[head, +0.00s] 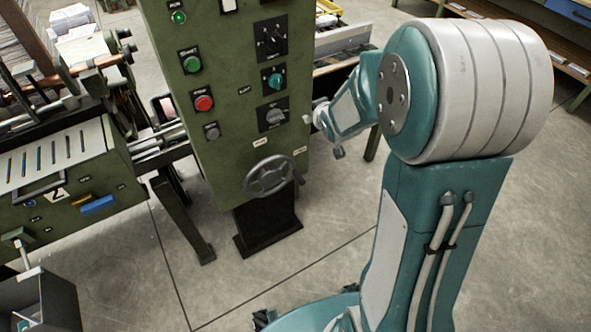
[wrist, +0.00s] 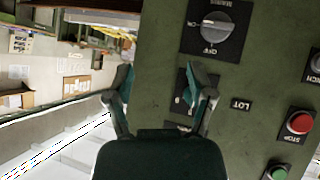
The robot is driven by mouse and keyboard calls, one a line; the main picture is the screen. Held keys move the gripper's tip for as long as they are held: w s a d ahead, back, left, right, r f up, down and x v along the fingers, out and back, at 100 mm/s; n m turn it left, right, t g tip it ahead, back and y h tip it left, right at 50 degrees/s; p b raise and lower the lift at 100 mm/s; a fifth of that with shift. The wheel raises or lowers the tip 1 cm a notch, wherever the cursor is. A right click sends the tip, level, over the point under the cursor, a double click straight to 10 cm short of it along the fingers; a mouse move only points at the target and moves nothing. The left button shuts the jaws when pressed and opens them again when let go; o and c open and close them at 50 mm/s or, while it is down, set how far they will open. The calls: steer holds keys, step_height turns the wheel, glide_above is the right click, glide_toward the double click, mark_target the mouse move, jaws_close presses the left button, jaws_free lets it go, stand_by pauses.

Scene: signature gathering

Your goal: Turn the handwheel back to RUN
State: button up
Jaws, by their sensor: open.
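The grey spoked handwheel (head: 268,179) is low on the front of the green control cabinet (head: 222,140), with a knob at its right rim. Small pale label plates (head: 260,142) sit just above it; their lettering is too small to read. My gripper (head: 322,120) is at the cabinet's right edge, above and right of the handwheel and apart from it. In the wrist view my gripper (wrist: 160,78) has its two fingers spread with nothing held. The right finger partly covers a teal selector switch (wrist: 187,98). The handwheel is not in the wrist view.
The cabinet carries a green button (head: 193,64), a red button (head: 204,103) and dark rotary switches (head: 271,39) above the wheel. A green printing machine (head: 62,185) stands at left. Bare concrete floor (head: 290,260) lies in front of the cabinet.

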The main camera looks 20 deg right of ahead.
steer(key=w+f+t+y, duration=0.1)
steer(key=w+f, duration=0.3)
steer(key=f, duration=0.4)
steer(key=t+y, duration=0.4)
steer(key=t, duration=0.2)
glide_toward(297, 175)
steer(key=x, duration=0.3)
steer(key=f+x, duration=0.1)
steer(key=x, duration=0.6)
steer(key=shift+w+d+f, duration=0.1)
steer(key=shift+w+f, duration=0.15)
steer(key=shift+w, duration=0.15)
jaws_close()
